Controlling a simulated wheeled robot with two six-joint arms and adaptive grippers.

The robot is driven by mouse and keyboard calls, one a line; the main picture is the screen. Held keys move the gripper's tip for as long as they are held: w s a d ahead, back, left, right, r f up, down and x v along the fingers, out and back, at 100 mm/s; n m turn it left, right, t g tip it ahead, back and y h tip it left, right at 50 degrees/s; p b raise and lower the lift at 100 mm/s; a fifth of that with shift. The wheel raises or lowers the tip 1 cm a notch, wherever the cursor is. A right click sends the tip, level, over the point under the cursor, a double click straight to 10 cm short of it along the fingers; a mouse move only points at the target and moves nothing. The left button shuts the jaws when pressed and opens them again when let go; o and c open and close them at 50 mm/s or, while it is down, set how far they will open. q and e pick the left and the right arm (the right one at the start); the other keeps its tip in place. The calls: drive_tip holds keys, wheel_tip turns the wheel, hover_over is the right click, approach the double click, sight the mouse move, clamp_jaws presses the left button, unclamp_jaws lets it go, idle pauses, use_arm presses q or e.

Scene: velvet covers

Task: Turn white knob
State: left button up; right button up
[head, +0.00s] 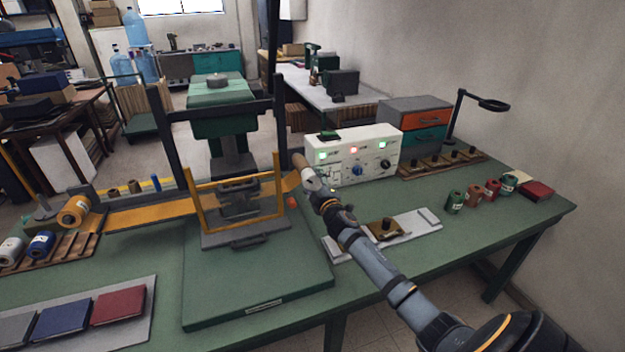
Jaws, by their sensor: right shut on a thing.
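The white control box (377,138) stands on the green bench, with a blue knob (357,169) and a black knob (385,163) on its front. A white knob is not clear to me; the lower left of the panel is partly behind my right gripper. My right gripper (306,170) is at the box's left end, its arm coming from the lower right. It is shut on a brown, handle-like piece (298,160) at its fingertips. Whether that piece is loose or fixed is unclear. My left gripper is out of view.
A press with a yellow guard frame (191,212) stands just left of my right gripper. Several spools (455,202) stand at the right. A drawer unit (428,112) is behind.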

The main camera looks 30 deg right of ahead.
drive_tip(key=shift+n+p, duration=0.3)
drive_tip(key=shift+n, duration=0.7)
drive_tip(key=o, duration=1.2)
drive_tip(key=v, duration=1.2)
